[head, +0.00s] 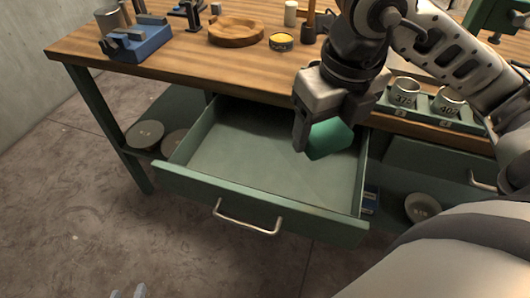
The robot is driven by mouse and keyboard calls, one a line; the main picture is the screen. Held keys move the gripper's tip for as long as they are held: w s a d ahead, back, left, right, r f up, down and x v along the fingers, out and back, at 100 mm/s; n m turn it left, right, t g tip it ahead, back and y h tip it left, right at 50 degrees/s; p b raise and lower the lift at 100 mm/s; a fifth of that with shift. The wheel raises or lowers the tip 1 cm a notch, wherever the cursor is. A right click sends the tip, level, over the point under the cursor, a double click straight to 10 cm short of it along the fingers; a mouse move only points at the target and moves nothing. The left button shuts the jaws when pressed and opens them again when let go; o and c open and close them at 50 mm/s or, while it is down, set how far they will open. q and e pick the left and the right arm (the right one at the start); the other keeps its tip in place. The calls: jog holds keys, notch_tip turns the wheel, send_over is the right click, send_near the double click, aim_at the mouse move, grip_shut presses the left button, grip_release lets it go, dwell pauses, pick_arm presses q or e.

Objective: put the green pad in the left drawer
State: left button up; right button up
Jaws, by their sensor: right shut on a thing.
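The green pad (331,139) is a dark green block, partly hidden by my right gripper (311,139). My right gripper is shut on it and holds it, tilted, over the right part of the open left drawer (240,160). The drawer is green, pulled out under the bench, and its visible floor is empty. Its metal handle (245,220) is on the front. I cannot tell how high the pad is above the drawer floor. Only the tips of my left gripper (129,292) show at the bottom edge, well in front of the drawer; its opening is unclear.
The wooden bench top (180,66) carries a blue vise (140,43), a round wooden dish (236,31), a yellow-topped tin (281,41) and numbered metal cups (404,92). Round weights (145,134) lie on the lower shelf. A shut right drawer (435,165) is beside the open one.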

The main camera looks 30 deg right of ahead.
jog(key=f, duration=0.1)
jog(key=w+f+b, duration=0.1)
jog(key=f, duration=0.1)
jog(key=shift+f, duration=0.3)
jog(key=f+b, duration=0.1)
jog(key=b, duration=0.1)
jog(key=shift+s+f+b, duration=0.35)
jog(key=shift+f, duration=0.05)
jog(key=p, duration=0.3)
send_over(275, 155)
jog(key=s, duration=0.1)
jog(key=f, duration=0.9)
jog(key=shift+s+f, duration=0.2)
jog(key=shift+f, duration=0.05)
jog(key=shift+w+f, duration=0.3)
jog(key=shift+f, duration=0.1)
notch_tip(275, 155, down, 3)
jog(key=shift+w+f, duration=0.1)
jog(key=shift+f, duration=0.05)
pick_arm(q)
jog(key=shift+x, duration=0.9)
